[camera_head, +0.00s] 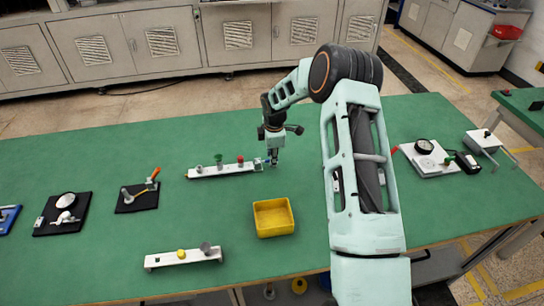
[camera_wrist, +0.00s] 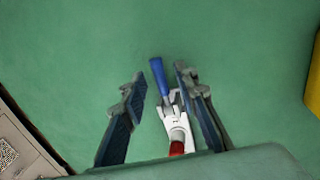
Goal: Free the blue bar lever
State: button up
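The blue lever handle (camera_wrist: 158,77) shows in the wrist view, rising from a small white and metal clamp (camera_wrist: 176,125) with a red part (camera_wrist: 177,148) behind it. My gripper (camera_wrist: 161,84) is open, with one dark blue finger on each side of the handle. There is green gap on both sides, and neither finger clearly touches it. In the head view my gripper (camera_head: 272,160) points down at the right end of a white bar (camera_head: 205,172), which carries a green knob (camera_head: 218,159) and a red knob (camera_head: 240,160). The blue lever is hard to make out there.
A yellow bin (camera_head: 273,217) stands just in front of my gripper. Another white bar (camera_head: 170,259) lies near the front edge. Black boards with clamps (camera_head: 63,213) (camera_head: 137,197) lie to the left. A white plate with a dial (camera_head: 430,160) lies to the right. The green table behind the bar is clear.

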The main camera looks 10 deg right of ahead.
jog(key=shift+c, duration=0.6)
grip_shut()
jog(key=shift+a+r+b, duration=0.1)
jog(key=shift+a+b, duration=0.05)
jog(key=shift+b, duration=0.25)
jog(key=h+b, duration=0.2)
jog(key=a+r+h+b, duration=0.1)
jog(key=shift+a+h+b, duration=0.15)
jog(key=shift+h+b, duration=0.2)
jog(key=shift+h, duration=0.05)
jog(key=h+b, duration=0.1)
jog(key=h, duration=0.1)
jog(key=a+r+h+b, duration=0.1)
jog(key=h, duration=0.1)
jog(key=a+r+n+h+b, duration=0.1)
jog(key=h, duration=0.1)
jog(key=shift+a, duration=0.2)
jog(key=shift+o, duration=0.6)
grip_release()
